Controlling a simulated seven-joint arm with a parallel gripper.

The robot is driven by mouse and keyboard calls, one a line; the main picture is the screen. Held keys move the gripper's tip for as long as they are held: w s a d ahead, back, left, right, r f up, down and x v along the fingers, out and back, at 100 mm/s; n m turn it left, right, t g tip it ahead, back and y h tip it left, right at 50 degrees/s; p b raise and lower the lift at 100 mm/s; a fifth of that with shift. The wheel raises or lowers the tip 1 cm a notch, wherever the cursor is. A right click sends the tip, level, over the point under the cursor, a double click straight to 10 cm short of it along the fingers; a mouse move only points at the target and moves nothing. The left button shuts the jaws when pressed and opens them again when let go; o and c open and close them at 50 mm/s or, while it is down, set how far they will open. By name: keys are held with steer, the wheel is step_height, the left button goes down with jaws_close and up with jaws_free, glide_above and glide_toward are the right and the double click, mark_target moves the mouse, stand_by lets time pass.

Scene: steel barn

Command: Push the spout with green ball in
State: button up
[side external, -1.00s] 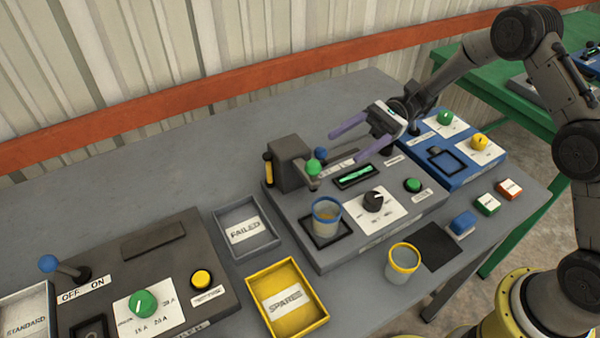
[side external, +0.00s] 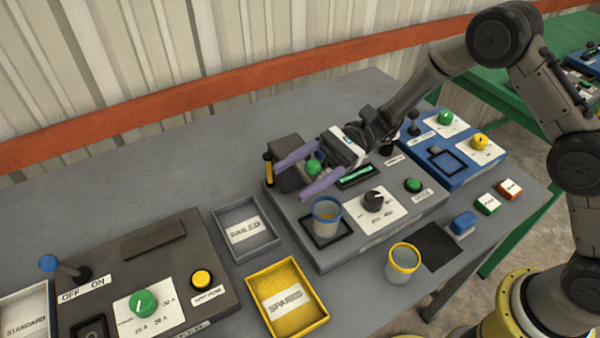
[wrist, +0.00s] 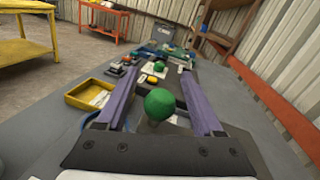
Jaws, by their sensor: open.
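The spout's green ball (side external: 313,167) shows at the grey dispenser block (side external: 290,152) on the middle dark panel. In the wrist view the green ball (wrist: 160,104) is large and sits between my two purple fingers, nearer their base than their tips. My gripper (side external: 292,181) is open, with one finger on each side of the ball and nothing clamped. The wrist view also shows my gripper (wrist: 158,72) spread wide. The fingers hide much of the spout, and I cannot tell whether they touch it.
A blue-rimmed cup (side external: 327,216) stands on a black square on the middle panel. A yellow-rimmed cup (side external: 402,264) stands in front. The FAILED tray (side external: 269,246) and yellow SPARES tray (side external: 322,317) lie left of them. A blue panel (side external: 466,165) is at right.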

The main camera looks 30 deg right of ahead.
jaws_close()
stand_by(0.3)
stand_by(1.1)
